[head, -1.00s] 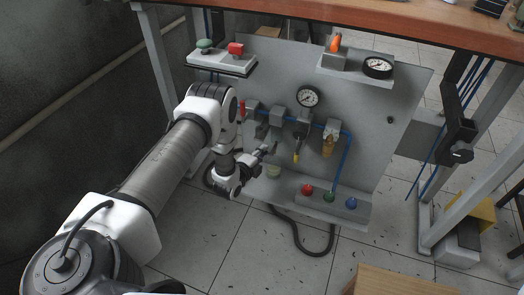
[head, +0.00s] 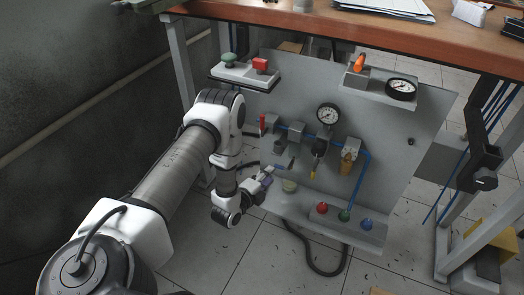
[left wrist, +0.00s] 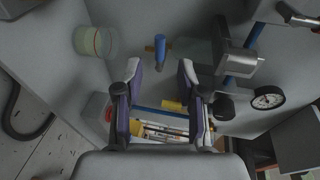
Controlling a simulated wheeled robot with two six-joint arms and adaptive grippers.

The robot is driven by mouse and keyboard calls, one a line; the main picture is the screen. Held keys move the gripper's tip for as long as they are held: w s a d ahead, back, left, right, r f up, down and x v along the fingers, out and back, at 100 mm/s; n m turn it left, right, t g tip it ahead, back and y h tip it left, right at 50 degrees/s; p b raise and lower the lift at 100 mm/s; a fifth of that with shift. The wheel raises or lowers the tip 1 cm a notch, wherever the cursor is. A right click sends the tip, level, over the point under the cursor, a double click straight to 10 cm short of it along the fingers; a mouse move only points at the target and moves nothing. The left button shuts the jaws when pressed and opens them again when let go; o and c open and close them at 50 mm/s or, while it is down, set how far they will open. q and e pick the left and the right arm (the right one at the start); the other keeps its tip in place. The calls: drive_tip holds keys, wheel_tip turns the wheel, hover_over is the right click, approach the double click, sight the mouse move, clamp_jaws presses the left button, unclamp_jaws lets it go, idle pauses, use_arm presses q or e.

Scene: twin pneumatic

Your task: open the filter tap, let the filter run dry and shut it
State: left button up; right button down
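The panel (head: 390,175) carries a row of air units on a blue pipe. A small blue-handled tap (left wrist: 160,48) shows in the left wrist view, ahead of my fingertips; I take it for the filter tap. Its open or shut state is unclear. A pale round cup (left wrist: 96,42) stands beside it, also in the head view (head: 290,186). My left gripper (head: 269,173) is at the panel's lower left, near the cup. In the left wrist view (left wrist: 161,72) its fingers are apart, with nothing gripped between them. The filter is partly hidden in the head view. My right gripper is out of view.
A red lever (head: 262,123), a pressure gauge (head: 328,115) and an amber bowl (head: 349,155) are on the panel. Red (head: 322,209), green (head: 344,215) and blue (head: 366,223) knobs sit on the lower ledge. A wooden table (head: 420,40) overhangs the panel.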

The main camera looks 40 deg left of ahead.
use_arm(q)
drive_tip(key=v, duration=0.4)
drive_tip(key=shift+s+r, duration=0.15)
drive_tip(key=shift+s, duration=0.15)
